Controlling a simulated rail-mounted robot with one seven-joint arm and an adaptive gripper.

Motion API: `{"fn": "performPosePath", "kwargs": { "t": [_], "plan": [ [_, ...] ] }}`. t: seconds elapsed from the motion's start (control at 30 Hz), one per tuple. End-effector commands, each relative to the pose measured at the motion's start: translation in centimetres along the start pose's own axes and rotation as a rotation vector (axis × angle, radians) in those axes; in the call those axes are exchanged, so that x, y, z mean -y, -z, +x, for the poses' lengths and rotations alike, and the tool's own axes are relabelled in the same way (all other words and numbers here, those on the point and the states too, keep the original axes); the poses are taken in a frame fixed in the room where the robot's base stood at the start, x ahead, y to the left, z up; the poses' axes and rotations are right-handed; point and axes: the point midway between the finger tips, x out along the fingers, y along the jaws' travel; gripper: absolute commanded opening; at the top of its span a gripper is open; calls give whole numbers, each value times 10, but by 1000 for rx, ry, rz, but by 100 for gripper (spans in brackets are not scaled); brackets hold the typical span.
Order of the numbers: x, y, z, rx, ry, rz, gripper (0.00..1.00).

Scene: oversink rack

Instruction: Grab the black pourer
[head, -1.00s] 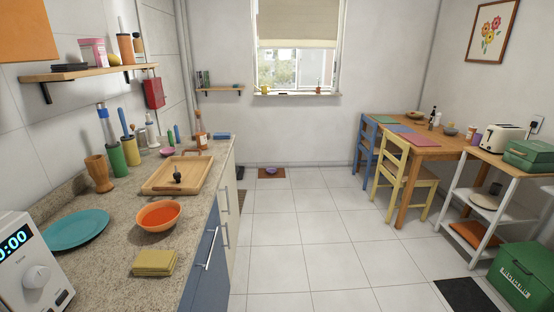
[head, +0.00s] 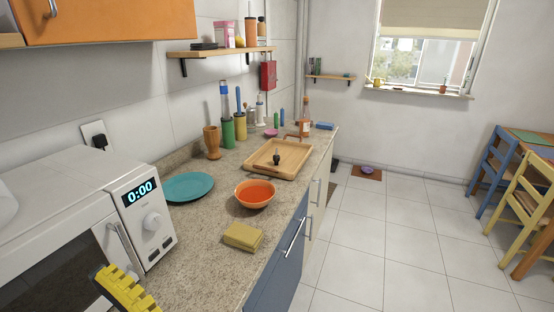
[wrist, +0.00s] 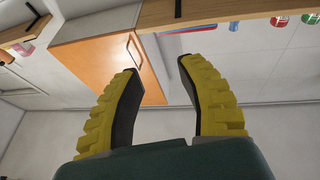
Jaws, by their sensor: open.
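The black pourer (head: 276,158) is a small dark piece in the wooden tray (head: 301,146) on the counter, in the head view. Its fine shape is too small to tell. One yellow ridged finger of my gripper (head: 125,290) shows at the lower left of the head view, in front of the microwave and well apart from the pourer. In the wrist view my gripper (wrist: 158,69) has both fingers spread with nothing between them. The pourer is not seen in the wrist view.
An orange bowl (head: 255,194), a yellow sponge (head: 243,236) and a teal plate (head: 188,187) lie nearer than the tray. A microwave (head: 139,217) stands at the left. Utensil holders and bottles line the back. A shelf (head: 222,55) hangs above.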

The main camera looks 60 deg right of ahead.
Motion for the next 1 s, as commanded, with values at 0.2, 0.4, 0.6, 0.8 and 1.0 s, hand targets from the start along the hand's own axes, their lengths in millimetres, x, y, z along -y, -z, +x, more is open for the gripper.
{"fn": "performPosePath", "kwargs": {
  "t": [0.2, 0.4, 0.6, 0.8, 1.0],
  "plan": [
    [0, 0, 0, 0, 0, 0, 39],
    [0, 0, 0, 0, 0, 0, 65],
    [0, 1, 0, 0, 0, 0, 65],
    [0, 45, 17, 0, 0, 0, 65],
    [0, 87, 32, -3, 0, 0, 65]
  ]
}}
